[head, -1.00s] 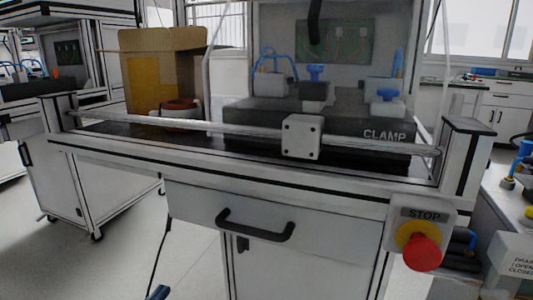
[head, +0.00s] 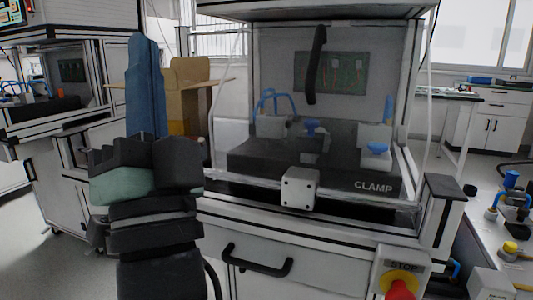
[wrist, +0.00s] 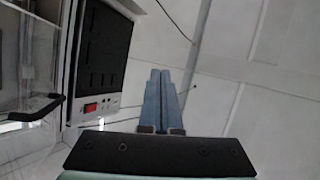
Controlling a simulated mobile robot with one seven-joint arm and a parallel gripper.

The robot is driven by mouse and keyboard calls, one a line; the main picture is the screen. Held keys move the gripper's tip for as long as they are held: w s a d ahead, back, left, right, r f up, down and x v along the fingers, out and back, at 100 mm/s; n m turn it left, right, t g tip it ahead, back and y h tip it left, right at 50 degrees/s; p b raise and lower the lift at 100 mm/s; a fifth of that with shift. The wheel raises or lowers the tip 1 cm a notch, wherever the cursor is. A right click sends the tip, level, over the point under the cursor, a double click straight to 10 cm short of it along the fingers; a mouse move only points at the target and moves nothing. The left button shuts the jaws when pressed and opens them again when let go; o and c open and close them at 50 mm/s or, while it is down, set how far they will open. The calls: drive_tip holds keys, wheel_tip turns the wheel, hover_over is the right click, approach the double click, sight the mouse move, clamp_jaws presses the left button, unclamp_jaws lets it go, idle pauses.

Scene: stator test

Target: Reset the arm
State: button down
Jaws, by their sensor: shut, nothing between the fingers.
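My gripper (head: 143,45) is raised at the left of the head view, its blue fingers pointing up in front of the workbench. In the wrist view the two blue fingers (wrist: 160,100) lie side by side, touching, with nothing between them. The black and teal wrist housing and my dark arm links below it hide part of the bench's left side.
A test bench with a clear guard (head: 325,70) holds the black CLAMP fixture (head: 330,165). A cardboard box (head: 190,90) stands behind my arm. A drawer handle (head: 257,262) and a red STOP button (head: 399,288) face the front. Another workstation (head: 50,85) is at left.

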drive_tip(key=s+d+r+n+h+p, duration=0.5)
drive_tip(key=s+d+r+n+h, duration=0.1)
drive_tip(key=d+r+h, duration=0.45)
wheel_tip(320, 180, up, 35)
drive_tip(key=y+p, duration=0.1)
drive_tip(key=p, duration=3.4)
drive_tip(key=shift+d+p, duration=0.25)
drive_tip(key=shift+p, duration=0.1)
